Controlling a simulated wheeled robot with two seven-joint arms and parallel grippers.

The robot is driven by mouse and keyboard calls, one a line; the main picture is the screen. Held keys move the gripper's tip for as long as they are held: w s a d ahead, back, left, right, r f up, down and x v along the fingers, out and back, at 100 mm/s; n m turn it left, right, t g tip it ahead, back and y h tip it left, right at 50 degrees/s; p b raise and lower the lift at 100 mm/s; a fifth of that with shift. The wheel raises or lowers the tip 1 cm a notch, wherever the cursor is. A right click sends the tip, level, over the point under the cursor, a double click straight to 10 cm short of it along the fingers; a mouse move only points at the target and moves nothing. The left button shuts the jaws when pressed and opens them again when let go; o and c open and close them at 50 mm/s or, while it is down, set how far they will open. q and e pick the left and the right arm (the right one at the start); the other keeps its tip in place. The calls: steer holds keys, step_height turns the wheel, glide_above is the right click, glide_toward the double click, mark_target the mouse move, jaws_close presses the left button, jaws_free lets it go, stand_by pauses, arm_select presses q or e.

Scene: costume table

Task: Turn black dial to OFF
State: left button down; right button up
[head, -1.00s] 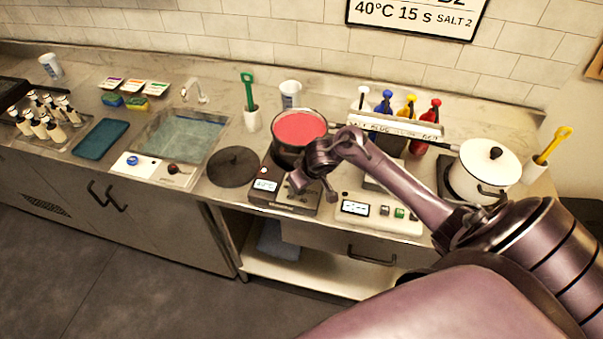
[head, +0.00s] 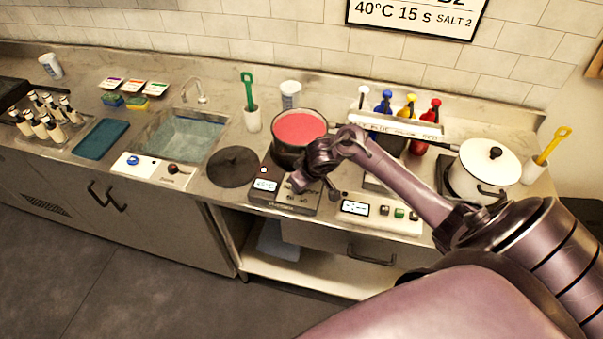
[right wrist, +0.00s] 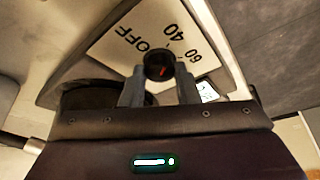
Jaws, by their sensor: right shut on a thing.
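The black dial (right wrist: 158,65) with a red mark sits on a white label plate (right wrist: 112,48) printed OFF, 40 and 60 in the right wrist view. My right gripper (right wrist: 160,88) has one finger on each side of the dial and is shut on it. In the head view my right gripper (head: 313,188) is at the front of the dark hotplate unit (head: 283,203) and hides the dial. The exact direction of the red mark is hard to read. My left gripper is not in view.
A pot of red liquid (head: 300,128) stands on the hotplate, close behind my gripper. A white control box (head: 378,222) is just right. A black round lid (head: 232,167) lies left. A white lidded pot (head: 482,166) stands far right.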

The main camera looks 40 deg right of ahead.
steer(key=n+y, duration=0.1)
steer(key=n, duration=0.2)
steer(key=shift+d, duration=0.2)
steer(key=n+y, duration=0.1)
steer(key=n, duration=0.1)
steer(key=shift+w+d+n+g, duration=0.1)
steer(key=shift+w+n+g, duration=0.05)
steer(key=shift+n+g, duration=0.2)
steer(key=shift+n+g+y+b, duration=0.4)
steer(key=shift+n+b, duration=0.45)
steer(key=shift+n, duration=0.4)
steer(key=shift+w+d+n+g+b, duration=0.1)
steer(key=shift+n+g+b, duration=0.25)
steer(key=shift+n+b, duration=0.8)
steer(key=shift+n+y, duration=0.3)
steer(key=shift+n, duration=0.05)
steer(key=o, duration=0.9)
steer(key=shift+o, duration=0.2)
steer(key=shift+r, duration=0.1)
